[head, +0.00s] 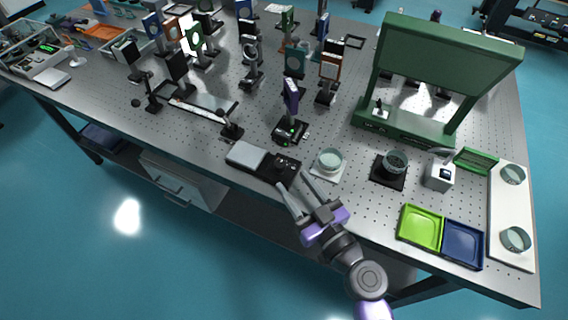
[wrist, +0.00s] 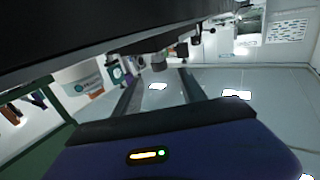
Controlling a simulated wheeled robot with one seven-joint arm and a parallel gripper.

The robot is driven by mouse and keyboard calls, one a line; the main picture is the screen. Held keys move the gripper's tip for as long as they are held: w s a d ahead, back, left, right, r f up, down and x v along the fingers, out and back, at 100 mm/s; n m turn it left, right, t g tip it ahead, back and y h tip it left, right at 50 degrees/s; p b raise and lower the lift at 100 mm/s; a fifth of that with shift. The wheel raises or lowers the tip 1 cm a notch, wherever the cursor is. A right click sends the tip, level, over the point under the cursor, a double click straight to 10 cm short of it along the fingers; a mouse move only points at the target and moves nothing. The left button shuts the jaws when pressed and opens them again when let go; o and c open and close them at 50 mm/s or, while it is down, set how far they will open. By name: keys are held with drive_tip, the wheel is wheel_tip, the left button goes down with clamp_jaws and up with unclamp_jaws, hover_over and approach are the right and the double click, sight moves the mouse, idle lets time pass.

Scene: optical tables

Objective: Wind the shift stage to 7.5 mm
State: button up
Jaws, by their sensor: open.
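A small black stage (head: 290,132) carrying an upright purple optic mount (head: 291,97) stands near the front edge of the table. It looks like the shift stage, but its knob and scale are too small to read. A flat black unit (head: 278,169) with a grey plate (head: 247,157) lies just in front of it. My gripper (head: 292,179) is open and empty, with its fingers beside the front edge of the black unit, short of the stage. In the wrist view, the two fingers (wrist: 158,84) are spread apart with nothing between them; the stage cannot be made out there.
A glass dish on a white pad (head: 330,161) and another on a black pad (head: 394,164) stand right of my gripper. Green (head: 421,228) and blue (head: 462,244) trays sit at the front right. A tall green frame (head: 446,62) stands behind. Several optic mounts crowd the back left.

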sight(283, 168)
drive_tip(key=b+x, duration=0.1)
drive_tip(key=x, duration=0.6)
drive_tip(key=shift+w+a, duration=0.15)
clamp_jaws()
